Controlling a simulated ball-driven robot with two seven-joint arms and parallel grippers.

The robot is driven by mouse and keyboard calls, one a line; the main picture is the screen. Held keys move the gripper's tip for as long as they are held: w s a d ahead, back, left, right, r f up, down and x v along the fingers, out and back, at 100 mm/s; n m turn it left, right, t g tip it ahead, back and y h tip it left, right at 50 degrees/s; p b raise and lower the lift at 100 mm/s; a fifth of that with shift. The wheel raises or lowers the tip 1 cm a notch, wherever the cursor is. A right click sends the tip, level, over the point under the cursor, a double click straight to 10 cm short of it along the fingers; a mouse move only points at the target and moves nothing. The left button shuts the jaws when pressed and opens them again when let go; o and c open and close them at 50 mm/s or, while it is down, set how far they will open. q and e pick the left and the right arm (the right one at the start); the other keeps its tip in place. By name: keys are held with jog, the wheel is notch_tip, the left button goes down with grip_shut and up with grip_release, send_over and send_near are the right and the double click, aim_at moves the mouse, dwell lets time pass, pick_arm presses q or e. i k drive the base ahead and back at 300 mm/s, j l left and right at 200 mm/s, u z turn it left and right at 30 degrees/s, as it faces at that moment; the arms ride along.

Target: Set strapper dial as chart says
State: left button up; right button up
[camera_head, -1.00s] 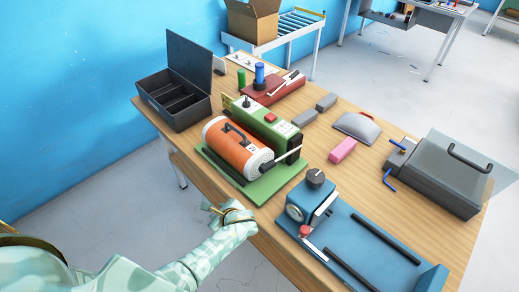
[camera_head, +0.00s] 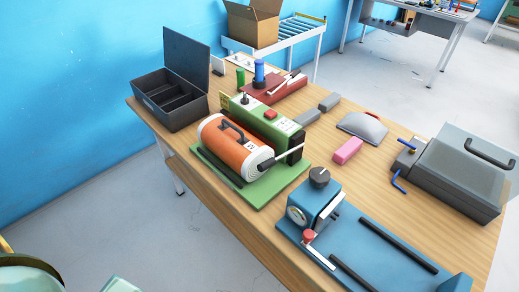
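A blue machine (camera_head: 375,240) with black rails lies at the front right of the table; I cannot tell for certain that it is the strapper. No chart can be made out for certain. Only a bit of my arm shows at the bottom left; neither gripper is in view.
A green machine with an orange roll (camera_head: 228,143) stands left of the blue one. An open dark box (camera_head: 168,107) is at the far left. A pink block (camera_head: 348,150), a grey pad (camera_head: 361,128) and a grey case (camera_head: 460,178) lie on the wooden table (camera_head: 245,218).

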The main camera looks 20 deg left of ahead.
aim_at(244, 101)
jog(key=k+l+u, duration=0.1)
jog(key=u, duration=0.65)
